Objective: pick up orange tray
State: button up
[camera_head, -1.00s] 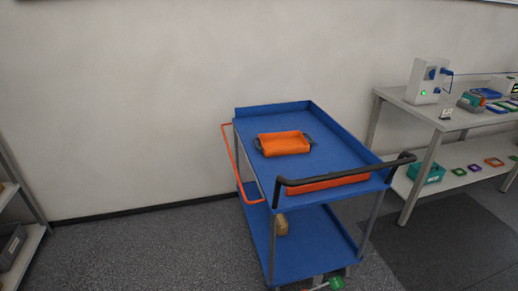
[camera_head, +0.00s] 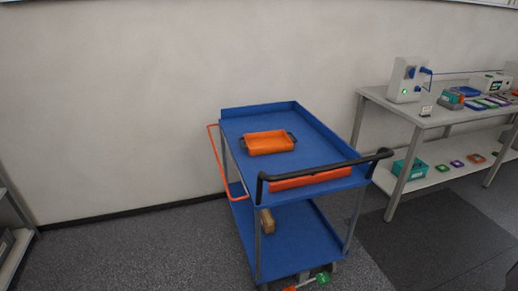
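The orange tray (camera_head: 269,142) lies flat on the blue top shelf of a cart (camera_head: 235,128), towards its far end. It is shallow and has a dark handle at each short end. A second orange piece (camera_head: 311,179) shows at the near end of the top shelf, under the black push handle; I cannot tell if it is a tray or part of the cart. My gripper is not in view.
A brown block (camera_head: 266,221) sits on the cart's lower shelf. A grey workbench (camera_head: 438,115) with a white device (camera_head: 406,80) and coloured trays stands at the right. A shelf edge (camera_head: 14,262) is at the left. Open floor lies left of the cart.

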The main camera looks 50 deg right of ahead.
aim_at(263, 144)
jog(key=z, duration=0.3)
jog(key=i, duration=1)
jog(key=u, duration=0.25)
